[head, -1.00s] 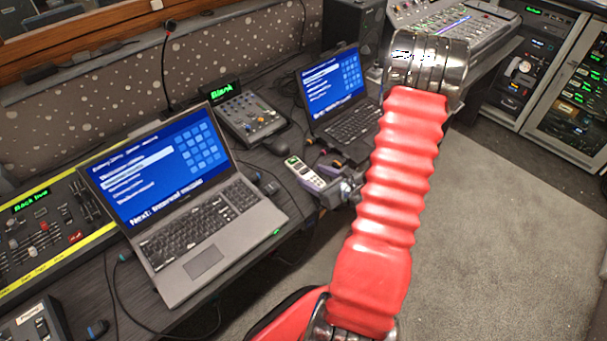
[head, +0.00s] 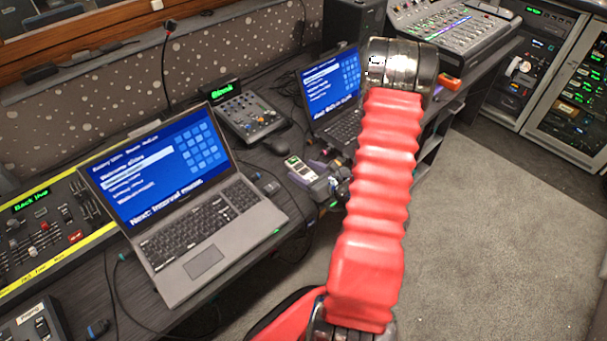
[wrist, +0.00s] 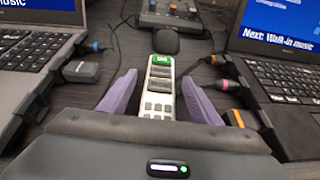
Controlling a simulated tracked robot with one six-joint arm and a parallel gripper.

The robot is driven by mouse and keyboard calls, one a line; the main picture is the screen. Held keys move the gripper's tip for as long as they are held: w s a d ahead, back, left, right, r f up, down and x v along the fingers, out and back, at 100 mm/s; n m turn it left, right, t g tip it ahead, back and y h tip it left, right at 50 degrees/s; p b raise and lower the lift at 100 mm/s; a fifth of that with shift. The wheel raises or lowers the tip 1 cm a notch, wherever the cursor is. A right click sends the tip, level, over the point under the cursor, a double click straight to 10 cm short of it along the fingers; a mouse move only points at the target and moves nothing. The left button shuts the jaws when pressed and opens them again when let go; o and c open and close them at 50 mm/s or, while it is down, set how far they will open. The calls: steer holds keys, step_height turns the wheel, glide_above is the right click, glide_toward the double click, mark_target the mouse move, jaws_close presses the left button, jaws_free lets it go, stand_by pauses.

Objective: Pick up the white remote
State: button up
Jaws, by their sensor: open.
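The white remote (head: 301,169) lies on the dark desk between the two laptops in the head view, with a green patch at its far end. It also shows in the wrist view (wrist: 158,86), lengthwise between my gripper's two purple fingers. My gripper (wrist: 159,80) is open, with one finger on each side of the remote and a visible gap on both sides. The remote's near end is hidden behind the gripper body. In the head view my gripper shows partly beside the remote, mostly hidden by my red arm.
A large laptop (head: 205,220) stands left of the remote and a second laptop (head: 335,95) stands behind it to the right. A dark mouse (head: 275,146) and a small mixer (head: 248,118) lie beyond the remote. Cables and plugs lie close on both sides.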

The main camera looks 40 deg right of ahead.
mark_target(305, 171)
steer(key=shift+c, duration=0.4)
steer(key=c, duration=1.1)
steer(key=shift+r, duration=0.2)
steer(key=shift+c, duration=0.2)
steer(key=shift+r, duration=4.85)
